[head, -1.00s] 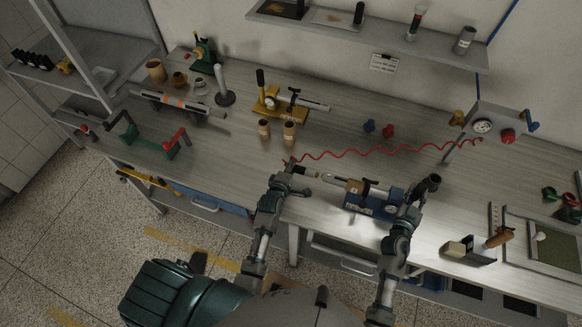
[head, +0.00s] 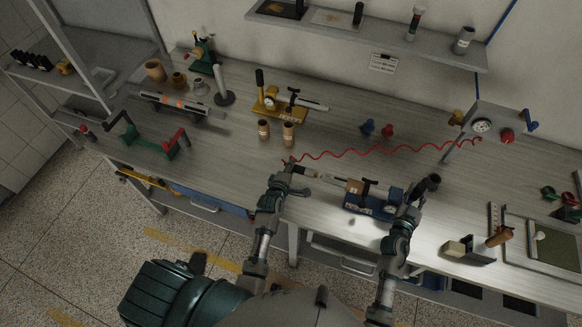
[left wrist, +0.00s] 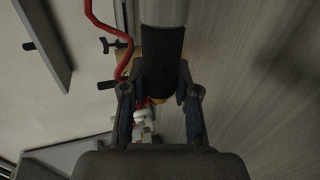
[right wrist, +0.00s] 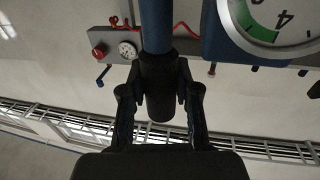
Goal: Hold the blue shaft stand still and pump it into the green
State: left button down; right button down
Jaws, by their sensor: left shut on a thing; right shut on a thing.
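The blue shaft stand (head: 368,204) lies along the front edge of the bench, with a dial gauge (head: 390,208) near its right end. The gauge shows large in the right wrist view (right wrist: 280,14), with a green band on its face. My left gripper (head: 290,168) is shut on the dark handle (left wrist: 162,62) of the shaft, at the stand's left. A pale shaft (left wrist: 163,12) runs out of that handle. My right gripper (head: 420,190) is shut on the stand's black grip (right wrist: 158,85), which sits on a blue rod (right wrist: 155,25).
A red coiled hose (head: 385,152) runs behind the stand to a panel with a dial (head: 482,126). Two brown cups (head: 276,132) and a yellow pump (head: 280,108) stand farther back.

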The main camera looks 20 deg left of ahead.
pick_arm(q)
jog(key=shift+d, duration=0.8)
pick_arm(e)
jog(key=shift+s+f, duration=0.1)
jog(key=shift+f, duration=0.3)
dwell(0.3)
pick_arm(q)
jog(key=shift+d, duration=0.25)
pick_arm(e)
jog(key=shift+a+r, duration=0.1)
jog(key=shift+a, duration=0.2)
dwell(2.7)
dwell(0.8)
pick_arm(q)
jog(key=shift+a, duration=1.35)
pick_arm(e)
jog(key=shift+d, duration=0.25)
pick_arm(q)
jog(key=shift+a, duration=1.4)
pick_arm(e)
jog(key=c, duration=1)
grip_release()
jog(key=shift+r, duration=0.1)
jog(key=shift+c, duration=0.2)
pick_arm(q)
jog(key=shift+w, duration=0.1)
pick_arm(e)
jog(key=shift+o, duration=1.4)
jog(key=shift+w, duration=0.2)
jog(key=shift+s, duration=0.1)
